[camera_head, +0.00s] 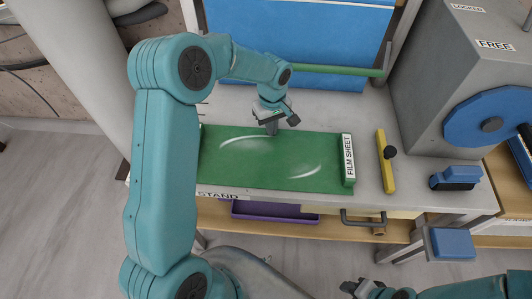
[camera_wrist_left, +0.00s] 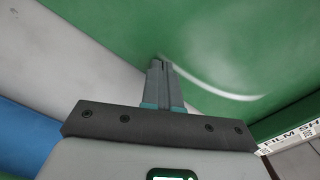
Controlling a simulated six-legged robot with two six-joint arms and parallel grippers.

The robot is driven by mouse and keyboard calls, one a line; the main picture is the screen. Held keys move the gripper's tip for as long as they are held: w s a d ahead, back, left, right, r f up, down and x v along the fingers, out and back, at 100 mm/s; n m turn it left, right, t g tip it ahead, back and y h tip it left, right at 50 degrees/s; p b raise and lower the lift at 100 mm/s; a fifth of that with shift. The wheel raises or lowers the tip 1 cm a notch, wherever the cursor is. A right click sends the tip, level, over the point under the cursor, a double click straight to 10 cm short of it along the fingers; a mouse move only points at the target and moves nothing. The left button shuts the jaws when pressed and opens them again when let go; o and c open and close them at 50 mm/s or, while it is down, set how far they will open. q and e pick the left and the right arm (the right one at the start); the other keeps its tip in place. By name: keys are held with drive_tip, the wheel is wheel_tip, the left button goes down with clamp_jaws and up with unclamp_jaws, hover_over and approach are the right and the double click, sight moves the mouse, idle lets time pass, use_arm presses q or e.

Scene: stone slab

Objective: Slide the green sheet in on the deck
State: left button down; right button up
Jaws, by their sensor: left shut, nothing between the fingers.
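The green sheet (camera_head: 270,165) lies flat on the pale deck (camera_head: 400,200) in the head view, with a white FILM SHEET label strip (camera_head: 348,158) along its right end. Its surface has curved white glints. My left gripper (camera_head: 271,128) is shut and empty, pointing down at the sheet's far edge near the middle. In the left wrist view the closed fingertips (camera_wrist_left: 160,64) overlap the green sheet (camera_wrist_left: 240,50) near its border with the pale deck. I cannot tell whether they touch it. My right gripper (camera_head: 362,288) is at the bottom edge, partly cut off, its jaws unclear.
A yellow bar (camera_head: 387,175) with a black knob stands right of the sheet, and a blue block (camera_head: 455,178) lies farther right. A grey machine (camera_head: 430,80) with a blue wheel (camera_head: 490,118) rises at the right. A blue panel (camera_head: 310,35) and green rod (camera_head: 335,70) are behind.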

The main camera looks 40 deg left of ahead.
use_arm(q)
drive_tip(key=shift+w+a, duration=0.2)
drive_tip(key=shift+w, duration=0.1)
drive_tip(key=shift+r, duration=0.1)
wheel_tip(320, 180, up, 8)
drive_tip(key=p, duration=0.5)
idle(0.4)
idle(0.5)
